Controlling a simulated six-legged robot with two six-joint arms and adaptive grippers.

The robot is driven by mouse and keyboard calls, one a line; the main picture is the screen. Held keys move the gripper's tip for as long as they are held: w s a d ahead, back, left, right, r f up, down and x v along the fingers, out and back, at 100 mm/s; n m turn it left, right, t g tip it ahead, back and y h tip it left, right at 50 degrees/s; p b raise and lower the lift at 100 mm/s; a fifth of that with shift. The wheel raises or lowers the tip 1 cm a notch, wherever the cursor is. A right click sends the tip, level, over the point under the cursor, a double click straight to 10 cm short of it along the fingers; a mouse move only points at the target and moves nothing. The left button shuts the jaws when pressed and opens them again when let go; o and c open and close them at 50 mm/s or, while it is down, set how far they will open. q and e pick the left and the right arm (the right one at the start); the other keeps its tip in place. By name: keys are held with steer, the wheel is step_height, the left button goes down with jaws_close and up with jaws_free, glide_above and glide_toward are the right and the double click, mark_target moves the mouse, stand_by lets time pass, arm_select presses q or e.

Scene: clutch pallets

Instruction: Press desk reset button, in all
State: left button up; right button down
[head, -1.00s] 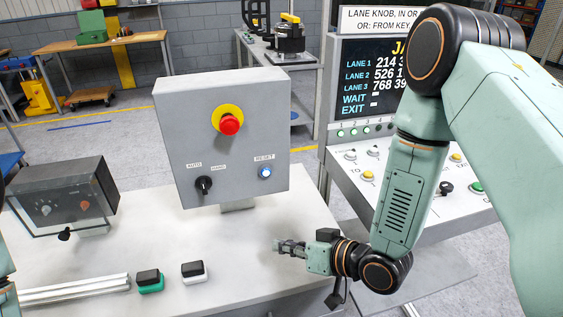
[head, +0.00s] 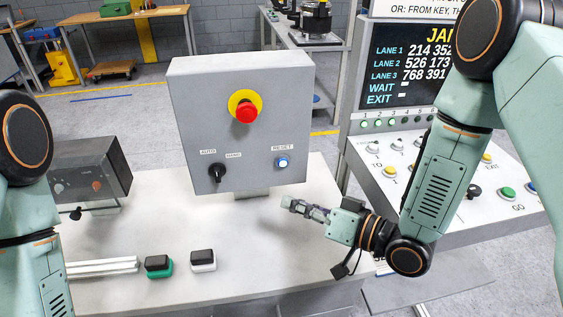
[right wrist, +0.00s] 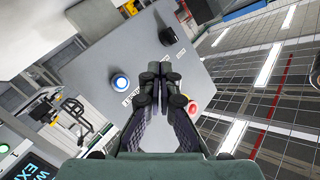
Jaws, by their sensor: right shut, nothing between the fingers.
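The blue reset button (head: 282,162) sits at the lower right of the grey control box (head: 240,75), under a RESET label. It also shows in the right wrist view (right wrist: 120,82), glowing blue-white, left of the fingertips. My right gripper (head: 288,203) is shut and empty, below the box's lower right corner and apart from the button. Its closed fingers (right wrist: 158,75) show in the wrist view in front of the box face. My left arm shows at the left edge of the head view, but its gripper is out of view.
The box also carries a red mushroom button (head: 246,112) on a yellow ring and a black AUTO/HAND selector (head: 216,173). Two small rocker blocks (head: 158,266) and white rails (head: 100,266) lie on the desk (head: 240,240). A lane console (head: 440,170) stands at the right.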

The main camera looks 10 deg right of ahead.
mark_target(283, 162)
arm_select(q)
steer(key=shift+d+f+b, duration=0.2)
steer(key=shift+f+b, duration=0.75)
steer(key=shift+b, duration=0.05)
arm_select(e)
steer(key=w+d, duration=0.1)
steer(key=w, duration=0.8)
steer(key=shift+f, duration=0.15)
arm_select(q)
steer(key=shift+s+a, duration=0.1)
steer(key=shift+a, duration=0.05)
arm_select(e)
steer(key=shift+a, duration=0.1)
steer(key=shift+d, duration=0.2)
steer(key=shift+w+a, duration=0.15)
